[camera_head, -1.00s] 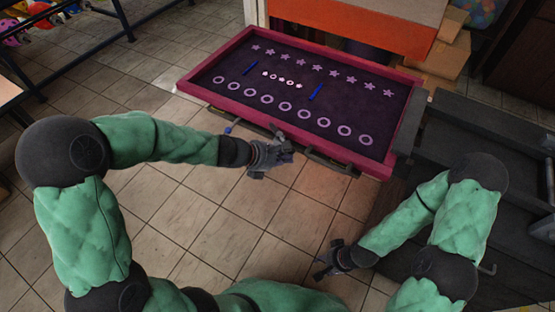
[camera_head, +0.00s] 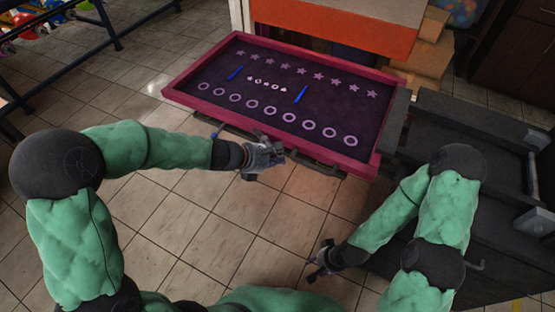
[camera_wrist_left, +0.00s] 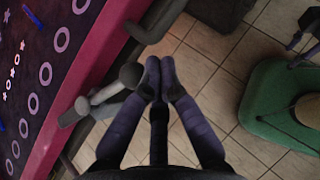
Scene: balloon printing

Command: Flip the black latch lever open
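The magenta screen frame (camera_head: 272,128) with a dark printed face stands in front of me. In the left wrist view, a dark grey latch lever with rounded knobs (camera_wrist_left: 131,75) sits along the outer edge of the magenta frame (camera_wrist_left: 98,52). My left gripper (camera_head: 268,158) is at the near side of the frame in the head view and hides part of the latch area. In the left wrist view, its fingertips (camera_wrist_left: 160,70) are together, just right of the lever knob, with nothing seen between them. Whether they touch the lever is unclear. My right gripper (camera_head: 316,262) is low, away from the frame, its fingers apart.
A dark metal machine structure (camera_head: 455,120) stands at the right. An orange and grey panel (camera_head: 340,28) and cardboard boxes (camera_head: 425,55) are behind the frame. A dark rack (camera_head: 75,50) is at the upper left. The tiled floor (camera_head: 170,235) between my arms is clear.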

